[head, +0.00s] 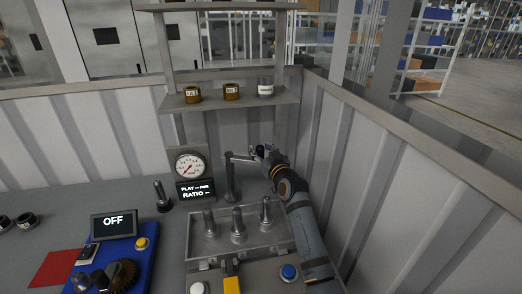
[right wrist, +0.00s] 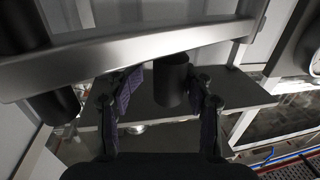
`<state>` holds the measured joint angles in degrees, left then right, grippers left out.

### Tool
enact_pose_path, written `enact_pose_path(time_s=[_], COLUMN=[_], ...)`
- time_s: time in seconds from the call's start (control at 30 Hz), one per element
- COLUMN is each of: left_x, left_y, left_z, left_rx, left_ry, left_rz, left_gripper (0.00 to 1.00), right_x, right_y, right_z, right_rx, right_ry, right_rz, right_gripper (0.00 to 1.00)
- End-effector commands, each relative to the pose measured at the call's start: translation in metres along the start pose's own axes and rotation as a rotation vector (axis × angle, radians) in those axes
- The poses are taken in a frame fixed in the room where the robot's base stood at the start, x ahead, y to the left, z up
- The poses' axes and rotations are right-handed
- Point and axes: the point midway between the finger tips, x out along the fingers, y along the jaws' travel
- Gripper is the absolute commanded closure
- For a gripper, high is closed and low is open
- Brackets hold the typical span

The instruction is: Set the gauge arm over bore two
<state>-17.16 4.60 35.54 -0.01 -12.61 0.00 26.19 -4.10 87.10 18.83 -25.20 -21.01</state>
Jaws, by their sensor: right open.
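The gauge arm (head: 240,157) is a thin grey bar on an upright post (head: 231,182), behind the clear fixture. In the right wrist view a grey bar (right wrist: 130,50) crosses the top, with a dark cylinder (right wrist: 171,80) at it. My right gripper (head: 261,153) is at the arm's right end. In the right wrist view my right gripper (right wrist: 166,92) is open, its fingers on either side of the cylinder; contact cannot be told. The clear fixture (head: 222,247) holds three upright metal pins (head: 238,225); bore numbers are not readable. My left gripper is not in view.
A dial gauge (head: 189,165) with a PLAY/RATIO display (head: 195,190) stands left of the post. A shelf (head: 215,104) with small jars is behind. A blue tray (head: 125,265) with an OFF display (head: 114,222) is front left. A partition wall (head: 400,180) stands close on the right.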

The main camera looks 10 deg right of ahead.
Motion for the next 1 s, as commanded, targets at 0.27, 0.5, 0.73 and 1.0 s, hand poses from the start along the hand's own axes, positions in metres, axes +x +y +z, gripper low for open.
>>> enact_pose_path(time_s=[0.27,0.5,0.73,1.0], left_x=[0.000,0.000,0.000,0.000], left_y=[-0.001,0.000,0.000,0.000], left_z=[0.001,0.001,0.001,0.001], left_rx=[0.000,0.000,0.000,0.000], left_ry=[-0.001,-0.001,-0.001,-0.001], left_rz=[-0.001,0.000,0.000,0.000], left_gripper=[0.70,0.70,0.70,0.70], right_x=[-0.002,-0.046,-0.098,-0.121], right_y=[-0.001,0.000,0.000,0.000], right_z=[-0.001,0.001,0.000,0.000], right_rx=[0.002,0.000,0.000,0.001], right_ry=[0.002,0.001,0.001,0.000], right_rz=[-0.001,0.001,0.001,0.000], right_gripper=[0.50,0.50,0.50,0.50])
